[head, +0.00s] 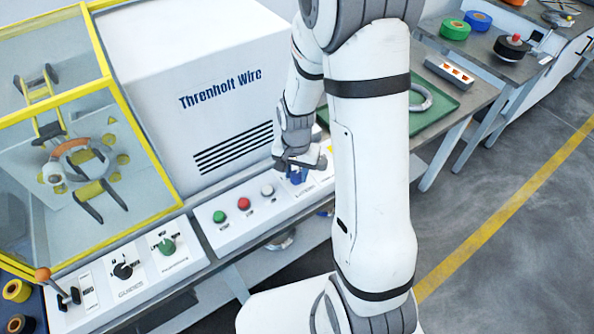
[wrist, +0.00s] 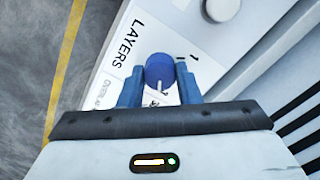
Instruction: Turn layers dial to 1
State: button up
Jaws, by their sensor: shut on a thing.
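The layers dial is a blue knob (wrist: 160,69) on a white panel, with the word LAYERS printed beside it in the wrist view. Part of a numeral shows at its right and another mark lies below it, partly hidden by my gripper. My gripper (wrist: 159,88) has its two blue fingers on either side of the knob, shut on it. A small pale mark shows on the knob's lower edge; its exact setting is hard to read. In the head view my gripper (head: 297,165) is at the panel, and the blue dial (head: 297,177) shows just under it.
The control panel (head: 223,229) carries a green button (head: 219,216), a red button (head: 244,203) and a grey knob (head: 267,190). The white Threnholt Wire housing (head: 190,60) rises close behind. A yellow-framed guard (head: 150,150) stands left, a green tray (head: 447,105) right.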

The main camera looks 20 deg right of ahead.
jog(key=shift+n, duration=0.4)
jog(key=n+b, duration=0.2)
jog(key=n, duration=0.3)
jog(key=shift+n, duration=0.3)
jog(key=n+b, duration=0.2)
jog(key=n, duration=0.5)
jog(key=n+b, duration=0.1)
jog(key=n, duration=0.4)
jog(key=shift+n, duration=0.3)
jog(key=n+b, duration=0.1)
jog(key=n, duration=0.3)
jog(key=shift+n, duration=0.4)
jog(key=o, duration=1)
jog(key=shift+c, duration=0.2)
